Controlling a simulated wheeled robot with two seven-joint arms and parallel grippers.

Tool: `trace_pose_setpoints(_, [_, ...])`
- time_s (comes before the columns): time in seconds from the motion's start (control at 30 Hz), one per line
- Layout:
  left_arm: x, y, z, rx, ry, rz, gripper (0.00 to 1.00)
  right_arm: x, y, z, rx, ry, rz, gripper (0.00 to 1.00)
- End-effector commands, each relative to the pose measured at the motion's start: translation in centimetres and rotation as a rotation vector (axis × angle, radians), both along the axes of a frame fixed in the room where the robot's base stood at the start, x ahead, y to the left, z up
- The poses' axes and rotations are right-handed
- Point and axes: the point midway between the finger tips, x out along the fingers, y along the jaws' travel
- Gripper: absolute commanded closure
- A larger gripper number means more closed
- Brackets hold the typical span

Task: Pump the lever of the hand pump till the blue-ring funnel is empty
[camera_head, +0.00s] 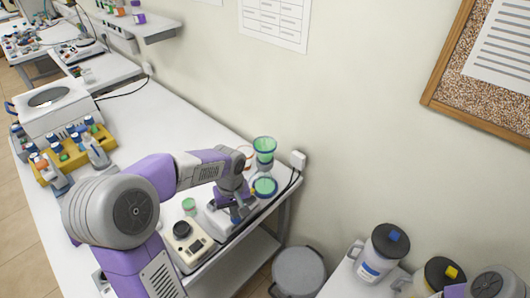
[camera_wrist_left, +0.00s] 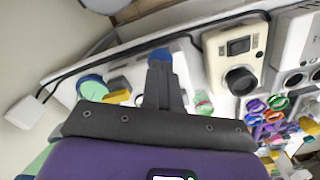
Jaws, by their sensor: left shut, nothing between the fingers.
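My left gripper (camera_head: 240,212) is shut with nothing between its fingers, low over the pump area at the bench's right end. In the left wrist view its dark fingers (camera_wrist_left: 163,88) are together, with a blue tip (camera_wrist_left: 160,54) just beyond them; I cannot tell whether they touch it. It may be the lever's end; the gripper hides much of the pump. A round funnel (camera_head: 265,187) with a bluish rim and green inside stands right of the gripper, and shows in the wrist view (camera_wrist_left: 92,87). A green-rimmed funnel (camera_head: 264,144) stands higher behind. My right gripper is out of view.
A beige device with a black knob (camera_head: 182,229) and a small green-lidded jar (camera_head: 189,205) stand left of the gripper. A yellow rack of bottles (camera_head: 72,158) is farther left. Cables run along the bench edge near a wall box (camera_head: 298,160). The bench's back middle is clear.

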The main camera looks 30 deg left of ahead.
Motion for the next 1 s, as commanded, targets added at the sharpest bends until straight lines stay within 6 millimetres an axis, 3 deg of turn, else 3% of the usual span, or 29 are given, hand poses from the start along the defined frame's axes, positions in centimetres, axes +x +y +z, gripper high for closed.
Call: trace_pose_setpoints(1.0, [-0.2, -0.5, -3.0, 0.0, 0.003, 0.0, 1.0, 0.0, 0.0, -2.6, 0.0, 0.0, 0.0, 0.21])
